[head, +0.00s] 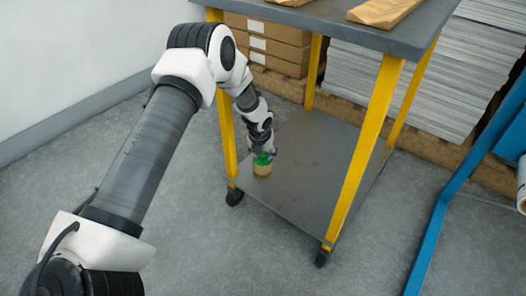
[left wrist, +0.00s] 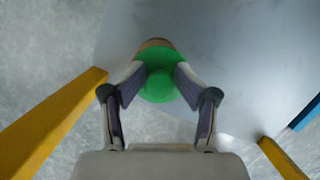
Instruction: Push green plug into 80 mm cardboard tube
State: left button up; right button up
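The cardboard tube (head: 262,171) is a short brown cylinder standing upright on the cart's lower shelf, near its left corner. The green plug (head: 262,160) is at its top end. My left gripper (head: 263,152) reaches down over it. In the left wrist view the green plug (left wrist: 160,86) sits between the two fingertips of my left gripper (left wrist: 160,80), which touch its sides. A brown edge of the tube (left wrist: 155,43) shows just beyond the plug. How deep the plug sits in the tube cannot be told. My right gripper is not in view.
Cardboard boxes (head: 270,45) and paper stacks (head: 400,90) stand behind. A blue frame (head: 440,210) is at right. The lower shelf is otherwise clear.

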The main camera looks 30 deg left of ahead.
pick_arm(q)
jog(key=shift+s+f, duration=0.4)
jog(key=shift+f, duration=0.4)
jog(key=shift+w+r, duration=0.1)
